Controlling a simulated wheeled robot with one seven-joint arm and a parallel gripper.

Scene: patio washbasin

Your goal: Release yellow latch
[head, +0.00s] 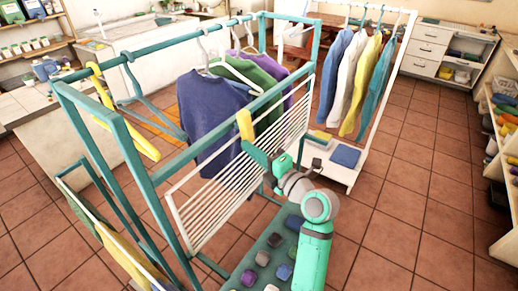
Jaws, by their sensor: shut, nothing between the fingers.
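The yellow latch (245,125) stands upright at the top edge of the white wire panel (215,182) on the near side of the teal clothes rack (150,181). My gripper (268,160) is just below and to the right of the latch, in front of the panel. It is shut and holds nothing.
Blue and green shirts (208,110) hang inside the rack, behind the panel. A teal lower shelf (240,270) holds several small blocks. A white rack (345,170) with clothes stands behind to the right. Tiled floor (410,215) is clear on the right.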

